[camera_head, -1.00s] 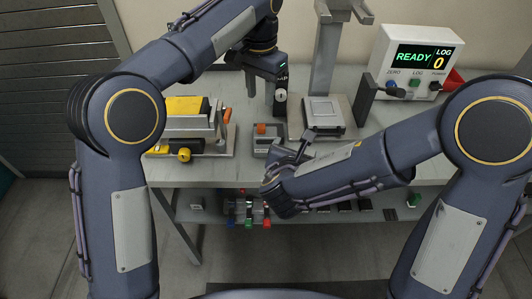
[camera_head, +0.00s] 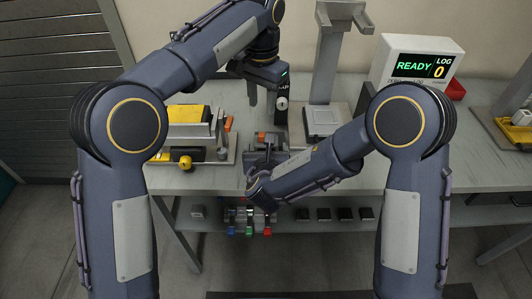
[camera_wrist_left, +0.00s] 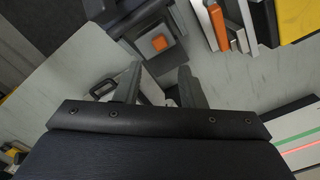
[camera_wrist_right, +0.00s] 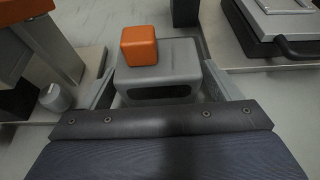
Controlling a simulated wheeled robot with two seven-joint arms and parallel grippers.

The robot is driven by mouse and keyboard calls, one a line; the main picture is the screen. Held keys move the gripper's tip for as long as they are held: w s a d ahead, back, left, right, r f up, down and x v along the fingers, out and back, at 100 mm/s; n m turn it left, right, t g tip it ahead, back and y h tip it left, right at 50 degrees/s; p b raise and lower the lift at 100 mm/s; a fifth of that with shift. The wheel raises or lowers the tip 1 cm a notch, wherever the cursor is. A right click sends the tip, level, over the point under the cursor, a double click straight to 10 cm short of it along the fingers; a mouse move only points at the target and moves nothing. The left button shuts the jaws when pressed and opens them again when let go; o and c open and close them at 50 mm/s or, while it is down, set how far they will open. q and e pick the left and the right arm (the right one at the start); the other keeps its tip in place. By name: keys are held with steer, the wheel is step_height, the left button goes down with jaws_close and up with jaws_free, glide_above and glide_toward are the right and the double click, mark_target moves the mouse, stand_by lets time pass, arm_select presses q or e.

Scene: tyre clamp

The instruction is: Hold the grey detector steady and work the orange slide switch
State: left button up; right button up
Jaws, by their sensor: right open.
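The grey detector (camera_wrist_right: 160,72) stands on the bench with the orange slide switch (camera_wrist_right: 139,45) on its top. In the head view the detector (camera_head: 274,140) is partly hidden by my right wrist, and the orange switch (camera_head: 261,136) just shows. My right gripper (camera_wrist_right: 160,82) is open, with one finger at each side of the detector's near end; I cannot tell if they touch it. My left gripper (camera_head: 267,102) is open and empty, above and behind the detector. The left wrist view shows the switch (camera_wrist_left: 160,42) beyond the open left fingers (camera_wrist_left: 160,72).
A yellow clamp fixture (camera_head: 190,125) stands left of the detector. A grey stand with a plate (camera_head: 323,121) is at its right. A white display box (camera_head: 415,62) reads READY, LOG 0. Another yellow fixture (camera_head: 520,120) is far right. Coloured items (camera_head: 248,230) sit on the lower shelf.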

steer(key=shift+c, duration=0.2)
steer(key=c, duration=0.9)
steer(key=o, duration=0.3)
arm_select(q)
steer(key=shift+c, duration=0.5)
arm_select(e)
steer(key=c, duration=0.4)
arm_select(q)
steer(key=shift+a+h, duration=0.3)
steer(key=shift+a, duration=0.05)
steer(key=c, duration=0.5)
arm_select(e)
steer(key=shift+o, duration=0.2)
arm_select(q)
steer(key=s+a+n+t+h, duration=0.1)
steer(key=a+n, duration=0.1)
steer(key=s+a+f+n+t+h, duration=0.1)
steer(key=s+a+n+t+h, duration=0.1)
steer(key=a, duration=0.1)
steer(key=s+a+n+t+h, duration=0.1)
steer(key=a+n+h, duration=0.1)
steer(key=shift+s+a+f+t, duration=0.3)
steer(key=shift+s+a+f, duration=0.05)
steer(key=shift+s+f, duration=0.05)
jaws_close()
